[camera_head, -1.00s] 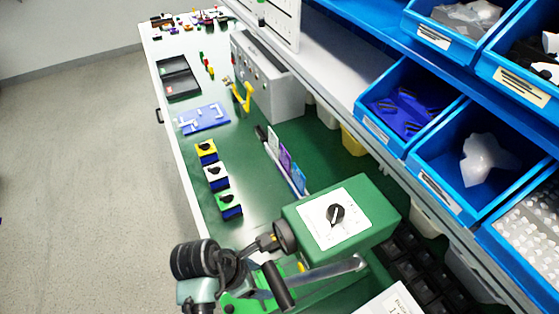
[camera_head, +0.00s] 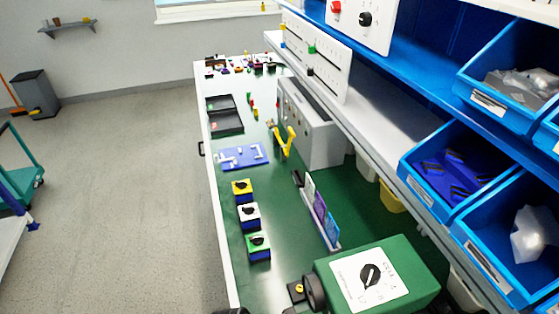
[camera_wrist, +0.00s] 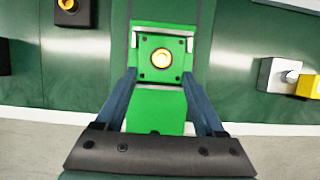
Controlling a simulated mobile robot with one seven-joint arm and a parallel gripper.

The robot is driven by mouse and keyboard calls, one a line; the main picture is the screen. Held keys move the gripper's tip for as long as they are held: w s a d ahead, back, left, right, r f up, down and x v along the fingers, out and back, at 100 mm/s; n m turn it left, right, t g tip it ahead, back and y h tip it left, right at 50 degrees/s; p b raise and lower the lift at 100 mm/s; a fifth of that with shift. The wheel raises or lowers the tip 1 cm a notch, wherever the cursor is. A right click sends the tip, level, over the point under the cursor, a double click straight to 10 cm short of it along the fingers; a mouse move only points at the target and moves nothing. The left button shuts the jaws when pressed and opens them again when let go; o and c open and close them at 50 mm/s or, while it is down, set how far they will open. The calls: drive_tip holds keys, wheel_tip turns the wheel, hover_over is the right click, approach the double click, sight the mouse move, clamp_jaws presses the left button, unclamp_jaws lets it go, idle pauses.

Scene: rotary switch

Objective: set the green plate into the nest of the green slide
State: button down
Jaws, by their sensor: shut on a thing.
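In the wrist view, the green plate (camera_wrist: 150,73) is a square with a gold round middle and a dark screw at each corner. My gripper (camera_wrist: 161,76) has its two blue fingers along the plate's left and right sides, shut on it. Green parts of the slide (camera_wrist: 155,112) show below the plate and as a strip above it, with a pale band between plate and lower part. The plate hides the nest. I cannot tell whether the plate is seated or held just above.
In the wrist view, a dark block with a gold button (camera_wrist: 70,8) is at upper left, and a grey block (camera_wrist: 277,75) at right. In the head view, a green box with a rotary knob (camera_head: 405,270) is at lower right. Yellow, white and green-topped blocks (camera_head: 258,254) line the bench.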

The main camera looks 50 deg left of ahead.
drive_tip(key=shift+f, duration=0.2)
unclamp_jaws()
drive_tip(key=shift+r, duration=0.15)
drive_tip(key=v, duration=1.2)
drive_tip(key=shift+p, duration=0.4)
drive_tip(key=shift+s, duration=0.1)
